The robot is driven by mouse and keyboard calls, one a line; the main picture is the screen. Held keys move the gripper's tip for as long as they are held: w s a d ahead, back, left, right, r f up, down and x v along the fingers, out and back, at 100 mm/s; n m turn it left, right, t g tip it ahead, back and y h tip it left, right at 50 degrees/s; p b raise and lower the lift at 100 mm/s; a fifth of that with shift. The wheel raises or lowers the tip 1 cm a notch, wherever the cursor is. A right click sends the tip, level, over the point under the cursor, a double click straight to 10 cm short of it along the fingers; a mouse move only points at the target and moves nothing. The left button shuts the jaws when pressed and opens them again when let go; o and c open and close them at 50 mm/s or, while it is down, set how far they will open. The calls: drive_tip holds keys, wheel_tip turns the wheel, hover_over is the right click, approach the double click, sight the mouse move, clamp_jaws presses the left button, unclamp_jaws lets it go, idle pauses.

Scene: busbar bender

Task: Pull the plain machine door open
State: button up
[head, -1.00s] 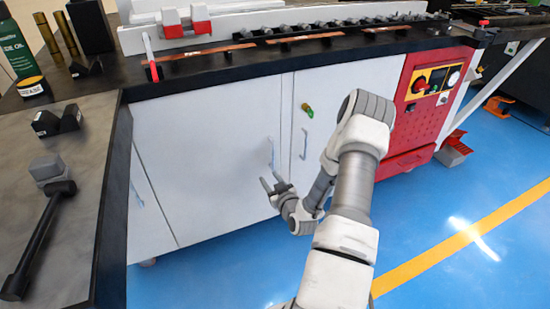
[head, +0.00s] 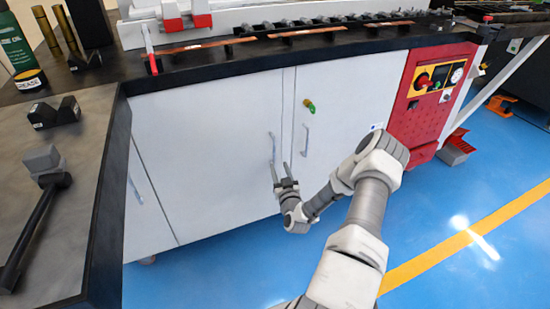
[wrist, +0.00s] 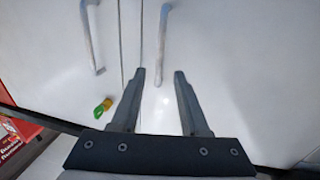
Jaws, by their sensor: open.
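The plain machine door (head: 200,150) is the wide white left door, shut, with a slim grey vertical handle (head: 272,148) near its right edge. The wrist view shows this door (wrist: 240,70) and its handle (wrist: 163,40) as well. My gripper (head: 280,164) is open and empty, just below the handle in the head view, fingers pointing up. In the wrist view my gripper's (wrist: 160,78) fingertips lie on either side of the handle's near end in the picture. Whether that end is in depth between the fingers I cannot tell.
The neighbouring white door (head: 345,110) has its own handle (head: 305,141) and a green and yellow key or lock (head: 309,105). A red control panel (head: 425,95) stands to the right. A dark-edged bench (head: 105,190) juts out on the left. The blue floor (head: 450,205) in front is clear.

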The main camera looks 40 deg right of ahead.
sight(274, 153)
drive_tip(key=b+x, duration=0.2)
drive_tip(key=x, duration=0.6)
drive_tip(key=shift+f, duration=0.1)
clamp_jaws()
idle(1.2)
